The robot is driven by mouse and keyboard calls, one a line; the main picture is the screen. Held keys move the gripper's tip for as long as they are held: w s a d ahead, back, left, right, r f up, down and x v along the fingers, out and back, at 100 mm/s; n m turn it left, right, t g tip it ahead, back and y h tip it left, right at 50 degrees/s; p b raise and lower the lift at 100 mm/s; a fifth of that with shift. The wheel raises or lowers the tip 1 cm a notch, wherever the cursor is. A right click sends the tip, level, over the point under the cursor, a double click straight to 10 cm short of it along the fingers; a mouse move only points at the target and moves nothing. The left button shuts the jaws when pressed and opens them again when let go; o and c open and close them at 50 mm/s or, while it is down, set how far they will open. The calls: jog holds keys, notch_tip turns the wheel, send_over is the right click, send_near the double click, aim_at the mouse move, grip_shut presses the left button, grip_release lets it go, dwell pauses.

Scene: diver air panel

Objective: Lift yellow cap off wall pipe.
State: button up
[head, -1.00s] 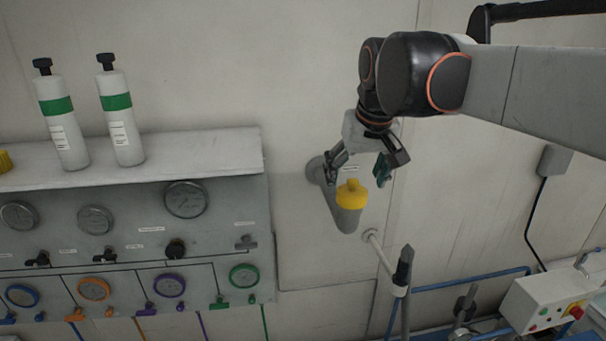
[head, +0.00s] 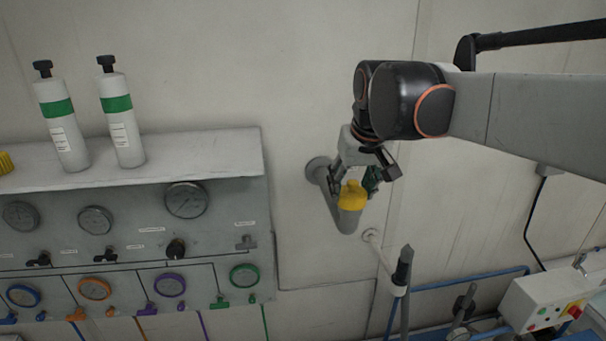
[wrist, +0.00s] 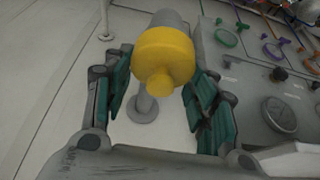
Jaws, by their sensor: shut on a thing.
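The yellow cap (head: 353,193) with a small knob on top sits on the upright end of the grey wall pipe (head: 348,220). My gripper (head: 355,180) has come down over it from above and is shut on the cap, one finger on each side. In the wrist view the cap (wrist: 163,55) lies between the green-padded fingers, with its knob towards the camera. The pipe (wrist: 168,18) shows just beyond the cap. The finger contacts are partly hidden in the head view.
A gauge panel (head: 130,218) with valves and a shelf (head: 215,152) stands to the left. Two white bottles with green bands (head: 62,122) stand on the shelf. A grey post (head: 400,275) and a control box (head: 545,303) are at lower right.

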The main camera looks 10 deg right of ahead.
aim_at(353, 180)
jog(key=shift+r, duration=0.15)
notch_tip(353, 180, up, 20)
jog(key=b, duration=0.2)
dwell(0.4)
jog(key=shift+f, duration=0.25)
